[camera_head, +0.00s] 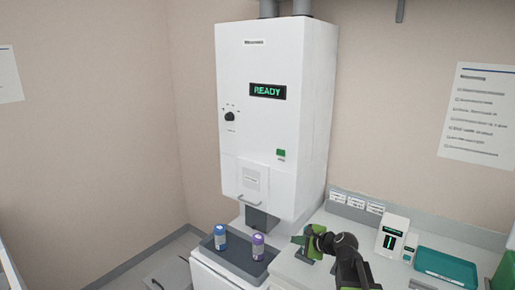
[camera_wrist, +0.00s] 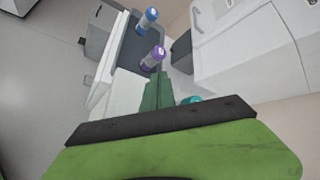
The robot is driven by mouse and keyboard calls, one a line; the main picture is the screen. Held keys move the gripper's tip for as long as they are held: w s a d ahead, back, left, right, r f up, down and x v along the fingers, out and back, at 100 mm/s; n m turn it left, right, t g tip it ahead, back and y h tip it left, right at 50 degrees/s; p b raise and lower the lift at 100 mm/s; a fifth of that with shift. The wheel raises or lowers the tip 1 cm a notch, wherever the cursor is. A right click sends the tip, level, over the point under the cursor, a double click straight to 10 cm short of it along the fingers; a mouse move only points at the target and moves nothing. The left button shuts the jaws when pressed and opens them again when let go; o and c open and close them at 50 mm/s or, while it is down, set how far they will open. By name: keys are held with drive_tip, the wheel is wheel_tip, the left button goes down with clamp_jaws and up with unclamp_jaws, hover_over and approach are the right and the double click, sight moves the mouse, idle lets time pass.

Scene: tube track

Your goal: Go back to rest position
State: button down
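My gripper (camera_head: 303,241) is green and sits above the counter just right of the grey tray, in the head view. In the wrist view its dark green fingers (camera_wrist: 158,91) lie side by side with no clear gap, and nothing shows between them. A blue-capped tube (camera_head: 220,237) and a purple-capped tube (camera_head: 258,246) stand upright on the grey tray (camera_head: 238,262). Both also show in the wrist view, the blue one (camera_wrist: 147,20) farther off and the purple one (camera_wrist: 153,59) nearer, apart from the fingers.
A white wall machine (camera_head: 265,110) reading READY hangs above the tray. Right of my arm are a small white device (camera_head: 391,236) and a teal tray (camera_head: 446,266). A teal round thing (camera_wrist: 191,99), partly hidden, shows beside my fingers.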

drive_tip(key=s+a+f+n+g+h, duration=0.1)
drive_tip(key=s+a+f+n+g, duration=0.25)
drive_tip(key=s+n, duration=0.2)
drive_tip(key=s+a+f+n+g+h, duration=0.1)
drive_tip(key=s+a+f+n+g, duration=0.1)
drive_tip(key=s+a+f+n, duration=0.3)
drive_tip(key=s+d+f+n+g+h, duration=0.2)
drive_tip(key=s+d+n+g+h, duration=0.2)
drive_tip(key=s+d+n, duration=0.3)
drive_tip(key=s+d, duration=0.2)
drive_tip(key=s, duration=0.2)
drive_tip(key=shift+d+f+n, duration=0.35)
drive_tip(key=shift+d, duration=0.05)
